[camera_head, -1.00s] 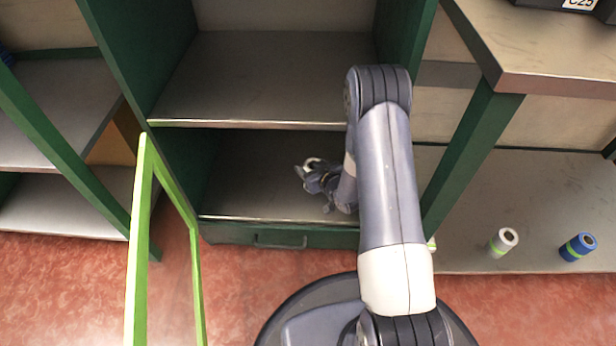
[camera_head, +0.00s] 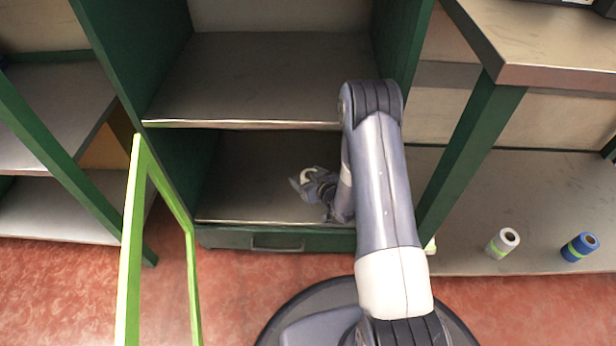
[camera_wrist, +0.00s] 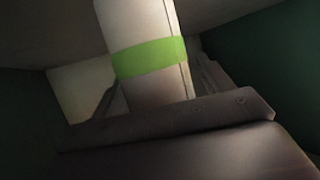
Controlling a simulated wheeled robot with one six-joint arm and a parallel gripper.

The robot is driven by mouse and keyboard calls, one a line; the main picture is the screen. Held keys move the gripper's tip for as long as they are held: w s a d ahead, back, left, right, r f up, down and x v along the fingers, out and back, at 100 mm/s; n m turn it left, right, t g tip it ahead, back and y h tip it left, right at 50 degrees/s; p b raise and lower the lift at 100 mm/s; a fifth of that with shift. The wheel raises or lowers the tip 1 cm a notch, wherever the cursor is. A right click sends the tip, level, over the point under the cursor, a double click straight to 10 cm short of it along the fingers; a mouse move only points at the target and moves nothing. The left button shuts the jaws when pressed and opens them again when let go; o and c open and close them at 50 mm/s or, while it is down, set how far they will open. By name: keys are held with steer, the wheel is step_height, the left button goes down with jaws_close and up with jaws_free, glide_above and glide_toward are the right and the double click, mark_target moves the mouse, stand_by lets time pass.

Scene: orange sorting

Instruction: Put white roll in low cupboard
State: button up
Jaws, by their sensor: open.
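A white roll with a green band (camera_wrist: 145,55) stands between the two fingers in the wrist view. Its white end also shows at my gripper in the head view (camera_head: 308,174). My gripper (camera_head: 304,186) is open around the roll, inside the low compartment of the green cupboard (camera_head: 250,205). In the wrist view a finger shows on each side of the roll. Contact between the roll's base and the compartment floor is hidden. The light-green framed door (camera_head: 133,240) of the cupboard stands open at the left.
A second white roll with a green band (camera_head: 503,243) and a blue roll (camera_head: 579,247) stand on the low shelf (camera_head: 465,225) at the right. The middle shelf (camera_head: 250,85) above my gripper is empty. The low compartment's left part is clear.

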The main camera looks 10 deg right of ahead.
steer(key=shift+r, duration=0.1)
steer(key=shift+s+d+r, duration=0.1)
steer(key=shift+s+r, duration=0.1)
steer(key=shift+s, duration=0.05)
steer(key=p+v, duration=0.1)
steer(key=v, duration=1)
steer(key=shift+s, duration=0.15)
steer(key=shift+d, duration=0.1)
steer(key=shift+c, duration=0.3)
